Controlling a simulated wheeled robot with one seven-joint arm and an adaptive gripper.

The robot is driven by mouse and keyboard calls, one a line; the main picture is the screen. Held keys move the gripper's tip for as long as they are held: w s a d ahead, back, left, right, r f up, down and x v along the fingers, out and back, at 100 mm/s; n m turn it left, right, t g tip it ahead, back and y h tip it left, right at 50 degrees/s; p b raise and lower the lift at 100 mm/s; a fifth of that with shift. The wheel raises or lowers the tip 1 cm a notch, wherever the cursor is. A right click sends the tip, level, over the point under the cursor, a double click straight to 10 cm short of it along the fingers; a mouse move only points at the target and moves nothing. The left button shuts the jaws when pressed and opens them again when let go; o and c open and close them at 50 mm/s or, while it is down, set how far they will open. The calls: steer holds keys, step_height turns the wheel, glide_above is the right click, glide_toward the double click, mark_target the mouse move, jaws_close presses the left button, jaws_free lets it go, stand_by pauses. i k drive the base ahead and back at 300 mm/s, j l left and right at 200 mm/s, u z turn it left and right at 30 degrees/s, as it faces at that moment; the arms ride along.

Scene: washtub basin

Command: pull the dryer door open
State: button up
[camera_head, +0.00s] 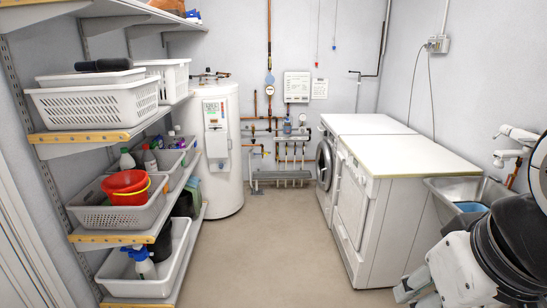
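Two white machines stand side by side along the right wall. The near machine (350,203) has a flat, squarish front door, which looks shut. The far machine (325,163) has a round, dark-glassed door, which also looks shut. I cannot tell for certain from the picture which one is the dryer. Both fronts face left and are seen at a steep angle, so handle details are too small to make out. My arm shows at the lower right, apart from the machine fronts. I cannot make out my gripper's fingertips in this view.
A metal sink (470,190) stands right of the near machine. Shelves with baskets (95,100) line the left side, with a red bucket (125,182) on a lower one. A white water heater (218,150) stands at the back. The floor (270,250) between is clear.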

mark_target(353, 201)
steer(key=i, duration=1.95)
steer(key=i+z, duration=0.1)
steer(key=i, duration=0.45)
steer(key=i+j+z, duration=0.1)
steer(key=i, duration=0.4)
steer(key=i+j+z, duration=0.15)
steer(key=i, duration=0.4)
